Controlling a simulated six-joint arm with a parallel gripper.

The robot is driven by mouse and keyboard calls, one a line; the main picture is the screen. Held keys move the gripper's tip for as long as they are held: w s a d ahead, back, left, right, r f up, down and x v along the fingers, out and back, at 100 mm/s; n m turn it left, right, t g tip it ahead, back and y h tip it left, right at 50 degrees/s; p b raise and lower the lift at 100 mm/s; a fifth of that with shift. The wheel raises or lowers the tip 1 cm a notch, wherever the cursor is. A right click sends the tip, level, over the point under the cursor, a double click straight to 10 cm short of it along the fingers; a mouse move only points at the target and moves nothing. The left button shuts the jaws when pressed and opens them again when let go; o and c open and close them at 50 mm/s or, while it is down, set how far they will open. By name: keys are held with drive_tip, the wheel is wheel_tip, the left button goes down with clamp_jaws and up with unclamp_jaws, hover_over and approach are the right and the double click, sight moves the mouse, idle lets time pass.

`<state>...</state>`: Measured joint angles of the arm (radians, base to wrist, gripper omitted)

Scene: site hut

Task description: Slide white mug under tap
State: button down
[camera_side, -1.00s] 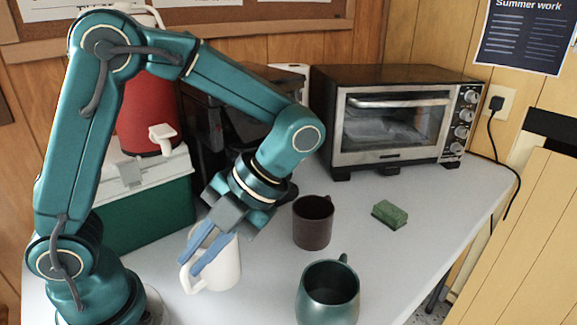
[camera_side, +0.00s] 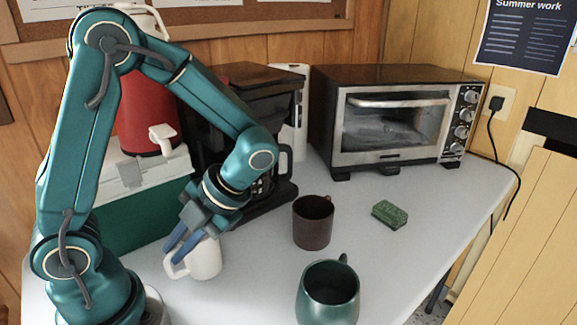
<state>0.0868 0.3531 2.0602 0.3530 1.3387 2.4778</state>
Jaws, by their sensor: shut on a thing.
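The white mug (camera_side: 206,261) stands upright on the table in front of the green and white cool box. My gripper (camera_side: 176,253) reaches down to it from above and is shut on its upper part, on the handle side. The handle points left. The tap (camera_side: 162,133) is a white spout low on the front of the red drinks cooler (camera_side: 140,113), which stands on the cool box. The mug is below and to the right of the tap, nearer the camera. The jaws hide part of the mug's rim.
The green and white cool box (camera_side: 148,207) carries the cooler. A black coffee maker (camera_side: 262,88) stands behind my gripper. A brown mug (camera_side: 313,222), a dark green mug (camera_side: 328,292) and a green sponge (camera_side: 390,214) are to the right. A toaster oven (camera_side: 395,120) stands at the back.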

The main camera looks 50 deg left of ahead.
drive_tip(key=shift+a+f, duration=0.15)
drive_tip(key=shift+a, duration=2.6)
drive_tip(key=shift+f, duration=0.2)
drive_tip(key=c, duration=0.8)
unclamp_jaws()
